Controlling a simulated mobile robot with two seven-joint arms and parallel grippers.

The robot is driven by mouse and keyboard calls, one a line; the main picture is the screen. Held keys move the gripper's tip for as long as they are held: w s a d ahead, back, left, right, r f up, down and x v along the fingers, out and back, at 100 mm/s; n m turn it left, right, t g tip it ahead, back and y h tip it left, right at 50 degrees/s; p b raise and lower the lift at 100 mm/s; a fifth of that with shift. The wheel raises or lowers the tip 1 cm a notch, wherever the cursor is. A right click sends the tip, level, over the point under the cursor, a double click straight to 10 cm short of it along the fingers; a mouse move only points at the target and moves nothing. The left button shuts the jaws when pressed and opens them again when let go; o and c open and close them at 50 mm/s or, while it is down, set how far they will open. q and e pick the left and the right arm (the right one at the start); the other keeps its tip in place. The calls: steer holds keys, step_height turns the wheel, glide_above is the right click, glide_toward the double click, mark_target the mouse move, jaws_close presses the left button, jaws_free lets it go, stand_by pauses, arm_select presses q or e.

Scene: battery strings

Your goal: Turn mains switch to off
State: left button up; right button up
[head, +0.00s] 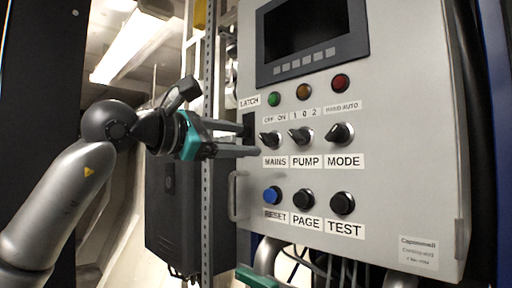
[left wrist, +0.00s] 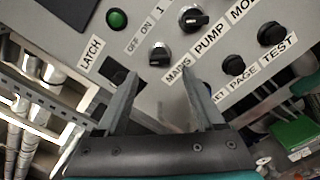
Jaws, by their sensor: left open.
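The mains switch (head: 270,139) is a black rotary knob above the MAINS label and below the OFF and ON marks. Its pointer is too small to read surely. It also shows in the left wrist view (left wrist: 160,56), just beyond the fingertips. My left gripper (head: 253,141) is open, with its fingers pointing right at the panel, just left of the switch. In the left wrist view the two fingers (left wrist: 160,78) stand apart with nothing between them, and the switch lies ahead of the gap. I cannot tell from the frames whether a finger touches the panel. My right gripper is not in view.
The pump knob (head: 301,137) and mode knob (head: 340,135) sit right of the switch. Below are the blue reset button (head: 272,196) and two black buttons. A screen (head: 312,38) and lamps are above. A door handle (head: 234,196) protrudes at the panel's left edge.

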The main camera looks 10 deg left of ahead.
arm_select(q)
steer(key=b+v, duration=0.1)
steer(key=v, duration=0.8)
steer(key=shift+s+a+b, duration=0.25)
steer(key=shift+s+b, duration=0.1)
steer(key=shift+b, duration=0.05)
